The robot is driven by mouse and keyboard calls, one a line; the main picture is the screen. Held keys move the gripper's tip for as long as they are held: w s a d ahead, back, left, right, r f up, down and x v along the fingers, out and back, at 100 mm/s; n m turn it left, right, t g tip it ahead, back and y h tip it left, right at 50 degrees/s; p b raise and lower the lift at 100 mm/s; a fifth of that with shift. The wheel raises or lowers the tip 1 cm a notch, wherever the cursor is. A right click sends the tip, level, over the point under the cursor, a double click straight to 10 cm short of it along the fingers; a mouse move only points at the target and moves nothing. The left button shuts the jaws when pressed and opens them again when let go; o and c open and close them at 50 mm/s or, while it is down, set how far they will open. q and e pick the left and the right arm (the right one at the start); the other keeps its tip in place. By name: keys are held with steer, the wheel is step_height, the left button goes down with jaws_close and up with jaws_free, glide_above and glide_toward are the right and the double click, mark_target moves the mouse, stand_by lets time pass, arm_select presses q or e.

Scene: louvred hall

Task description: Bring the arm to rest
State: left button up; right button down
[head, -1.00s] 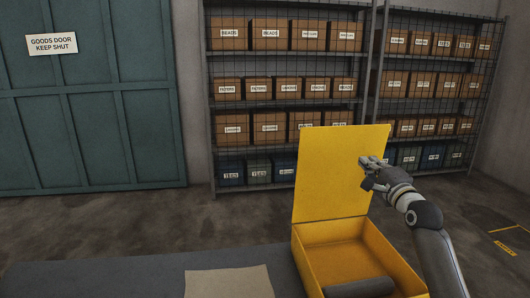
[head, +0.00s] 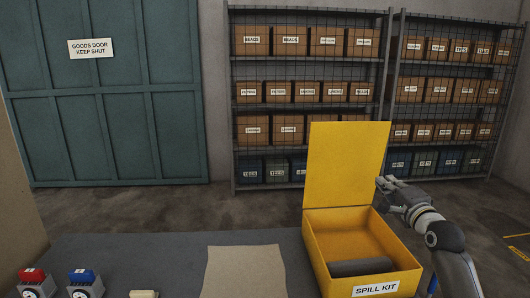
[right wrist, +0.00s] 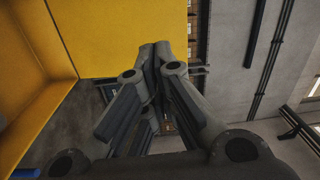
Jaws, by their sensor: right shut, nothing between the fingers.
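My right gripper (head: 381,183) is shut and empty. In the head view it is at the right edge of the raised lid of the yellow spill kit box (head: 360,267), above the box's right side. In the right wrist view the closed fingers (right wrist: 155,50) show in the middle, with the yellow lid (right wrist: 140,25) behind and to the left. I cannot tell whether the gripper touches the lid. The box stands open with its lid upright, and a dark grey roll (head: 362,267) lies inside it. My left gripper is not in view.
The box stands on a dark grey table (head: 150,250). A tan sheet (head: 245,272) lies left of it. A red-topped device (head: 35,280), a blue-topped device (head: 84,282) and a small cream item (head: 144,294) are at the front left. Shelves (head: 390,110) of boxes stand behind.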

steer(key=s+a+f+n+g, duration=0.45)
steer(key=s+f, duration=0.35)
steer(key=f, duration=0.5)
steer(key=s+a+f+n+g, duration=0.3)
steer(key=s+a+f+n, duration=0.4)
steer(key=f, duration=0.6)
steer(key=s+a+f+n+g+h, duration=0.1)
steer(key=s+f+n+g, duration=0.3)
steer(key=s, duration=1.2)
steer(key=s+f+n+g+h, duration=0.1)
steer(key=s+f+n+g, duration=0.3)
steer(key=s, duration=1.2)
step_height(320, 180, down, 30)
steer(key=s+m, duration=0.2)
steer(key=s, duration=0.1)
steer(key=s+d+f+g, duration=0.2)
steer(key=s+d+f, duration=0.1)
steer(key=s+f, duration=1.1)
steer(key=shift+s+f+b, duration=0.2)
steer(key=shift+s+b, duration=0.15)
steer(key=shift+s, duration=0.55)
